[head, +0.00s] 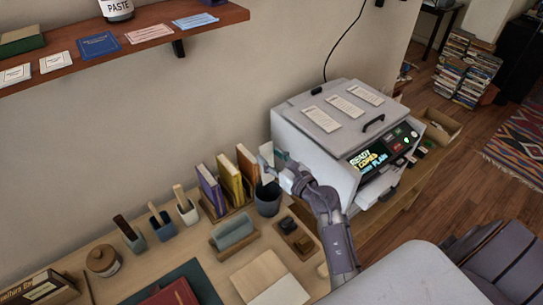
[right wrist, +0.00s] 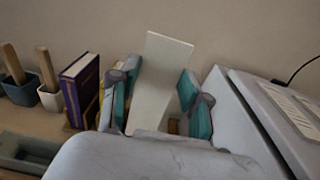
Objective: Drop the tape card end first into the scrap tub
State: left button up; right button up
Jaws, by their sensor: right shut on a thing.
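My right gripper (head: 272,162) is shut on a pale, flat tape card (head: 266,150). In the right wrist view the card (right wrist: 160,75) stands up between the teal finger pads (right wrist: 158,98), its wide top end clear of them; its lower end is hidden behind the wrist. A dark grey round tub (head: 268,201), which looks like the scrap tub, stands on the bench just below the gripper. The card is above the tub's rim, and the tub's inside is partly hidden. My left gripper is not in view.
Upright books (head: 229,180) in a rack stand left of the tub. A white machine (head: 312,150) with a lit screen stands close on the right.

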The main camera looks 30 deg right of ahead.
aim_at(269, 177)
dwell(0.3)
jog(key=shift+s, duration=0.1)
notch_tip(269, 177, down, 10)
jog(key=b, duration=0.8)
jog(key=shift+r, duration=0.2)
jog(key=o, duration=0.9)
jog(key=shift+c, duration=0.2)
jog(key=shift+r, duration=0.1)
notch_tip(269, 177, up, 10)
jog(key=p, duration=1)
